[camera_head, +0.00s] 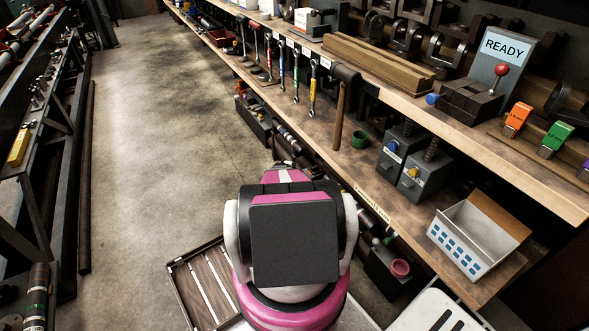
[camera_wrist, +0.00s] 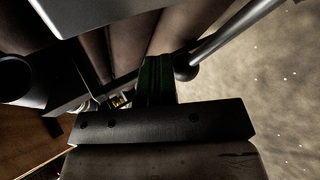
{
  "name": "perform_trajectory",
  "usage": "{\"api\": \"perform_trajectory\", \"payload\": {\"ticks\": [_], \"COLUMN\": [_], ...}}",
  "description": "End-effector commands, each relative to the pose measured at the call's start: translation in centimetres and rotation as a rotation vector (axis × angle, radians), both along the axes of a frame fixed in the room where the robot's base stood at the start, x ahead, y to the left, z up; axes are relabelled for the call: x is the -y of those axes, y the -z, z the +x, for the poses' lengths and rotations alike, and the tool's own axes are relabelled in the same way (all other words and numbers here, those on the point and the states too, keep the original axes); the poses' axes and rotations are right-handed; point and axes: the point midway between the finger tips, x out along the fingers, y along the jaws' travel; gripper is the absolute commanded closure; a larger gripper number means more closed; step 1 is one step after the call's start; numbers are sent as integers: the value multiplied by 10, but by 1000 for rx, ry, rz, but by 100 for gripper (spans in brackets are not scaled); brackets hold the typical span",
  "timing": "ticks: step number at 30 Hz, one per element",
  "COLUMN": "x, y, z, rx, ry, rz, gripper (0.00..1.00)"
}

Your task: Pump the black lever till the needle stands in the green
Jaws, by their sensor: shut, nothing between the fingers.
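In the wrist view, my gripper (camera_wrist: 158,64) shows as dark, green-tinted fingers pressed together above a black bar, with nothing between them. A grey metal rod (camera_wrist: 225,38) with a dark round knob (camera_wrist: 186,68) comes in from the upper right, and the knob appears just right of the fingertips. I cannot tell whether they touch, or whether this rod is the black lever. No gauge, needle or green band can be made out in either view. In the head view, my own arm covers the place where my gripper works.
A bench (camera_head: 540,190) runs along the right, with a READY sign (camera_head: 504,46), a red-knobbed lever (camera_head: 501,70) and hanging tools. An open white box (camera_head: 462,243) stands on the lower shelf. A dark rack (camera_head: 45,170) lines the left.

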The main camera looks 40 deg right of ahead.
Motion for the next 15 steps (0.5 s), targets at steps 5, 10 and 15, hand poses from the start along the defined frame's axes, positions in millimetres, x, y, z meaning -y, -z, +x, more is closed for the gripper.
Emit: {"api": "perform_trajectory", "payload": {"ticks": [5,10,15], "x": [-1,-1,-2], "y": [-9,-17,-25], "z": [-5,-9,-13], "rx": [0,-1,-1], "ry": [1,0,-1], "rz": [0,-1,0], "gripper": [100,100,100]}}
